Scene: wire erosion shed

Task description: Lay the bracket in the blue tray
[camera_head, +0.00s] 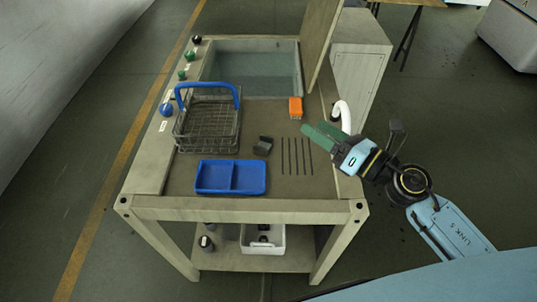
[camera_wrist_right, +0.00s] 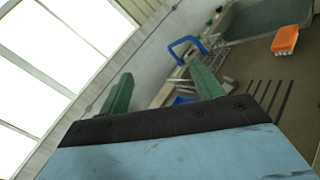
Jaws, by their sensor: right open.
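The bracket (camera_head: 263,146) is a small dark grey piece lying on the bench top, just above the tray's right end in the head view. The blue tray (camera_head: 230,192) is shallow with two compartments, both empty, near the bench's front edge. My right gripper (camera_head: 312,132) has green fingers and hangs over the right side of the bench, to the right of the bracket and apart from it. In the right wrist view its fingers (camera_wrist_right: 161,69) are spread with nothing between them. A sliver of blue tray (camera_wrist_right: 184,100) shows there between the fingers; I cannot make out the bracket there.
A wire basket (camera_head: 208,125) with a blue handle stands left on the bench. Several thin dark rods (camera_head: 296,157) lie right of the bracket. An orange block (camera_head: 295,107) and a white curved pipe (camera_head: 345,116) are near the right edge. A water basin (camera_head: 255,70) lies behind.

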